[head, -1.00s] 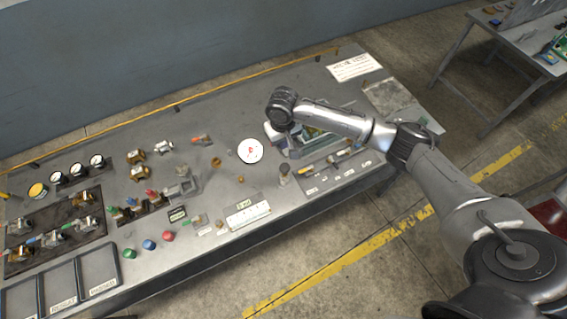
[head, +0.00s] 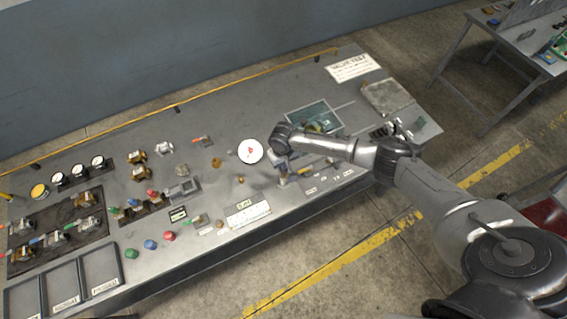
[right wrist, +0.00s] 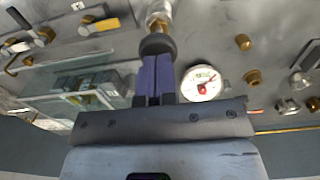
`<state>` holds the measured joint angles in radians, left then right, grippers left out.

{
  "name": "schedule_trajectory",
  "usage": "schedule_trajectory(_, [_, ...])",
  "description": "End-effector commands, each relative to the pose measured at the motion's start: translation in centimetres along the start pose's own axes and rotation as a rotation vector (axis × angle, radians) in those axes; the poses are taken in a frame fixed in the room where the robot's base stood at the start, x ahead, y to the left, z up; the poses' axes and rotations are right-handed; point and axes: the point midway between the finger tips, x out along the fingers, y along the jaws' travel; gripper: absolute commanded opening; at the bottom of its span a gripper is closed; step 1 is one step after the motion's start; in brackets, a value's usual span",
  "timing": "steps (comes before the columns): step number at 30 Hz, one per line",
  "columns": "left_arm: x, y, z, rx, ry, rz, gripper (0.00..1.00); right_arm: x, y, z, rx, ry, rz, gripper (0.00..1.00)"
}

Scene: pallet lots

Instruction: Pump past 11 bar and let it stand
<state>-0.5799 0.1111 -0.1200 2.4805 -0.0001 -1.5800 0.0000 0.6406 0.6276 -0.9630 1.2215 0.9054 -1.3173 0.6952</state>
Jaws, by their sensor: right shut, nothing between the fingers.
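The white pressure gauge (head: 250,151) with a red mark lies on the bench; it also shows in the right wrist view (right wrist: 202,83), its reading too small to tell. My right gripper (head: 283,176) points down just right of the gauge, its fingers shut and empty. In the right wrist view the fingertips (right wrist: 156,62) are right at the dark round cap of an upright metal post (right wrist: 158,12), which looks like the pump; I cannot tell whether they touch. In the head view the gripper mostly hides that post. My left gripper is not in view.
The grey bench (head: 230,110) carries valves and fittings at left, a green button (head: 131,253), a blue button (head: 150,244) and a red button (head: 169,236) at the front. A glass-topped tray (head: 314,117) lies behind my right arm. The bench's back middle is clear.

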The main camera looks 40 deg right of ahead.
Motion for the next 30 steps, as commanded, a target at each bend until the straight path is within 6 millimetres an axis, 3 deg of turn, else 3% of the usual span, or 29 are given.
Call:
schedule_trajectory(16, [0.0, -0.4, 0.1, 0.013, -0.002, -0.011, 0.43, 0.8, 0.0, 0.0, -0.001, 0.000, -0.001, 0.00])
schedule_trajectory(24, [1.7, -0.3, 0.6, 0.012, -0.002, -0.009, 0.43, 4.4, -0.1, 0.0, 0.000, -0.001, -0.002, 0.00])
schedule_trajectory(30, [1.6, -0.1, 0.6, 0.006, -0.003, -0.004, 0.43, 4.5, 0.0, 0.1, 0.000, -0.001, 0.001, 0.00])
